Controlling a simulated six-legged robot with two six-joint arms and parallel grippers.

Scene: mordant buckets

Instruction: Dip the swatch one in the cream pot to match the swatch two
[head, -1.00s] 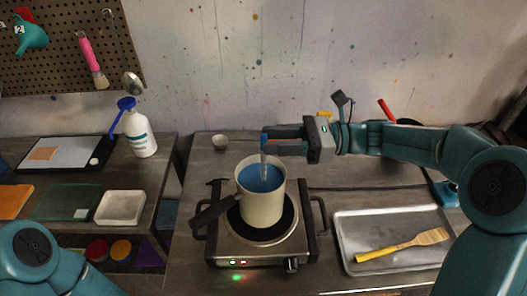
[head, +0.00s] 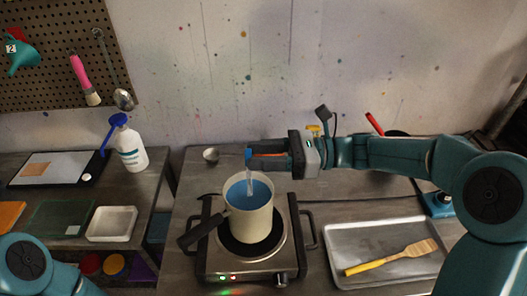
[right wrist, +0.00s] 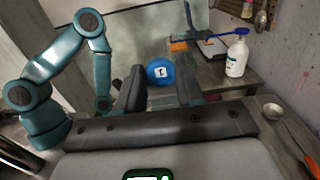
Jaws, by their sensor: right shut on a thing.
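My right gripper (head: 252,156) is shut on a blue round holder marked 1, which shows between the fingers in the right wrist view (right wrist: 160,71). A pale thin strip, swatch one (head: 250,182), hangs from it over the cream pot (head: 250,222); its lower end reaches the blue liquid, though the exact depth is unclear. The pot stands on a hot plate (head: 284,262). A small tag marked 2 (head: 11,48) shows by a teal funnel on the pegboard; I cannot tell whether it belongs to swatch two. My left gripper is not in view.
The left table holds a white bottle (head: 131,152) and a white dish (head: 111,224). The pot's dark handle (head: 203,228) points left.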

